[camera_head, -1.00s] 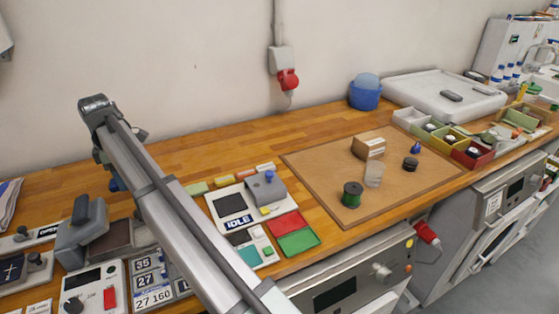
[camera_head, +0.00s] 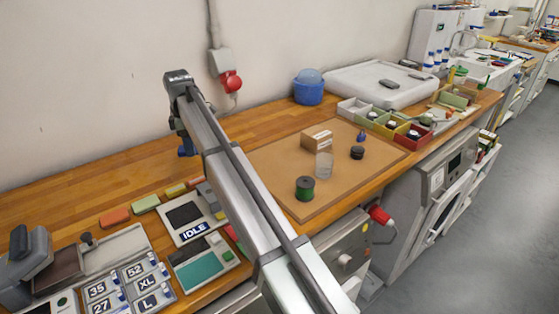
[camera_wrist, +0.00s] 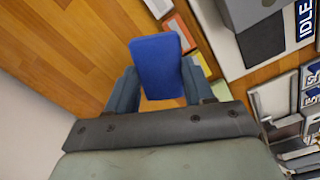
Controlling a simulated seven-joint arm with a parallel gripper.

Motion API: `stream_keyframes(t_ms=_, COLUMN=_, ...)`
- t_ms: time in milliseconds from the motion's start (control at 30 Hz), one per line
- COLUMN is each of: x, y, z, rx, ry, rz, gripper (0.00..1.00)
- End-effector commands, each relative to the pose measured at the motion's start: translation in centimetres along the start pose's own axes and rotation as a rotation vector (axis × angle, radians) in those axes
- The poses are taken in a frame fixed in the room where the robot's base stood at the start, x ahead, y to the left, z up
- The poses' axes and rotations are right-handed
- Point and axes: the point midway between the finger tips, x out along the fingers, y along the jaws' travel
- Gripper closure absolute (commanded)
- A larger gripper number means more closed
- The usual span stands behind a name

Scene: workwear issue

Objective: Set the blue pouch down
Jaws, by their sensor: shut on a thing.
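The blue pouch (camera_wrist: 158,62) is in the wrist view, a flat, deep blue piece with rounded corners. My gripper (camera_wrist: 160,88) is shut on it, one finger at each side, and the pouch sticks out past the fingertips. Bare wooden bench top shows beyond it; the gap beneath the pouch is hard to judge. In the head view my gripper (camera_head: 186,146) hangs over the back of the wooden bench (camera_head: 120,178), left of the brown mat. A small blue patch shows there, too small to tell pouch from finger.
Coloured blocks (camera_head: 146,203) and a device marked IDLE (camera_head: 190,216) lie in front of my gripper. The brown mat (camera_head: 270,165) holds a cardboard box (camera_head: 316,138), a green spool (camera_head: 305,188) and other small things. Bare wood lies along the wall.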

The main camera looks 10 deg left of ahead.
Motion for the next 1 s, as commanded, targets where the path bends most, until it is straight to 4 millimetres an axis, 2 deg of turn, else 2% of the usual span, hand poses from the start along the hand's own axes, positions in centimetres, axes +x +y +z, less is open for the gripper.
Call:
stream_keyframes(t_ms=33, x=0.0, y=0.7, z=2.3, rx=0.027, ry=0.0, rz=0.001, gripper=0.78)
stream_keyframes(t_ms=300, x=-0.1, y=3.1, z=13.2, rx=0.155, ry=0.0, rz=0.003, gripper=0.78)
stream_keyframes(t_ms=600, x=-0.3, y=4.0, z=24.6, rx=0.286, ry=0.0, rz=0.004, gripper=0.78)
stream_keyframes(t_ms=700, x=-0.3, y=3.9, z=27.3, rx=0.317, ry=0.0, rz=0.004, gripper=0.78)
stream_keyframes(t_ms=800, x=-0.3, y=3.8, z=29.2, rx=0.339, ry=0.0, rz=0.004, gripper=0.78)
stream_keyframes(t_ms=900, x=-0.3, y=3.6, z=30.3, rx=0.353, ry=0.0, rz=0.004, gripper=0.78)
stream_keyframes(t_ms=1000, x=0.1, y=3.3, z=30.2, rx=0.351, ry=-0.001, rz=0.002, gripper=0.78)
